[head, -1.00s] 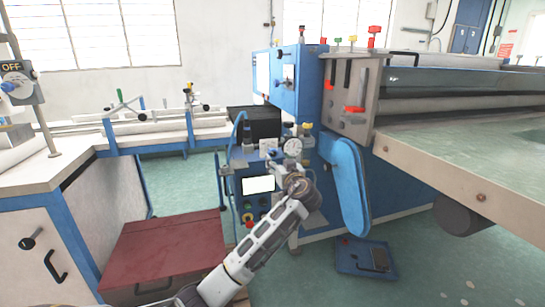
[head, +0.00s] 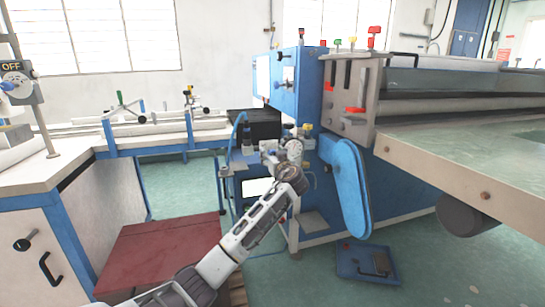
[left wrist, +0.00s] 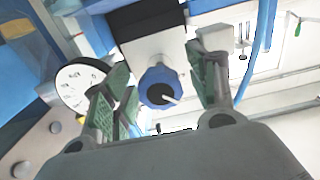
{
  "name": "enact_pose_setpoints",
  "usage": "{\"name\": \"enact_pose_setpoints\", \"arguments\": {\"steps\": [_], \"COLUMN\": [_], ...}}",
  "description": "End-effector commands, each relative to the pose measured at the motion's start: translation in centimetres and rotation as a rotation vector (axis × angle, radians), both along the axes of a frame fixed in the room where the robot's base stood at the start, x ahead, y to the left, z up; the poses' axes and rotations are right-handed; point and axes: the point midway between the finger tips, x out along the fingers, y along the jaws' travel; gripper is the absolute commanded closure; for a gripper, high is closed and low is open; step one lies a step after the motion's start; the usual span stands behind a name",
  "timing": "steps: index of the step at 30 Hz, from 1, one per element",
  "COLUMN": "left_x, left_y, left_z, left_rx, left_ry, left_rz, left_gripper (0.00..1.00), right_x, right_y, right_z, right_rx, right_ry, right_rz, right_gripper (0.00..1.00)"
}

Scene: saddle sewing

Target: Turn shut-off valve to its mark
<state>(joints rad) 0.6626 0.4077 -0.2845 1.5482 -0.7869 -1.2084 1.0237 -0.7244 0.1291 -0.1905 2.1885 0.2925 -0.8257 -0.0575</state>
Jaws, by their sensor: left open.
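The blue ribbed knob (left wrist: 160,87) of the valve, with a white pointer, sits on a pale block below a dark body in the left wrist view. Its pointer slants toward the lower right. I cannot make out a mark. My left gripper (left wrist: 161,62) is open, with one green-padded finger on each side of the knob; gaps show and I cannot see contact. In the head view my left gripper (head: 270,152) is at the panel beside the gauge and hides the knob. My right gripper is not in view.
A round white gauge (left wrist: 78,86) is close beside the left finger. A blue hose (left wrist: 264,30) runs past on the right. In the head view, a blue machine (head: 300,85) stands behind, a blue belt guard (head: 347,190) to the right, and an OFF switch (head: 14,82) at far left.

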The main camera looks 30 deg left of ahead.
Motion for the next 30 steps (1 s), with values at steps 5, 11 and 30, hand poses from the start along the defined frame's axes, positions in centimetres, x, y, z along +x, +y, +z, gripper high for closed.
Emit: {"name": "enact_pose_setpoints", "arguments": {"steps": [5,11,30], "left_x": [0.0,0.0,0.0], "left_y": [0.0,0.0,-0.1], "left_z": [0.0,0.0,0.0], "left_rx": [0.0,0.0,0.044], "left_ry": [0.0,0.0,0.056], "left_rz": [0.0,0.0,0.0], "left_gripper": [0.48,0.74,0.88], "right_x": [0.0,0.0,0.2], "right_y": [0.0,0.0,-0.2], "right_z": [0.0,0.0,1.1], "right_rx": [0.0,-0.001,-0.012], "right_ry": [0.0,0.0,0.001], "right_rz": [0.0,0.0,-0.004], "right_gripper": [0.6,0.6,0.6]}}
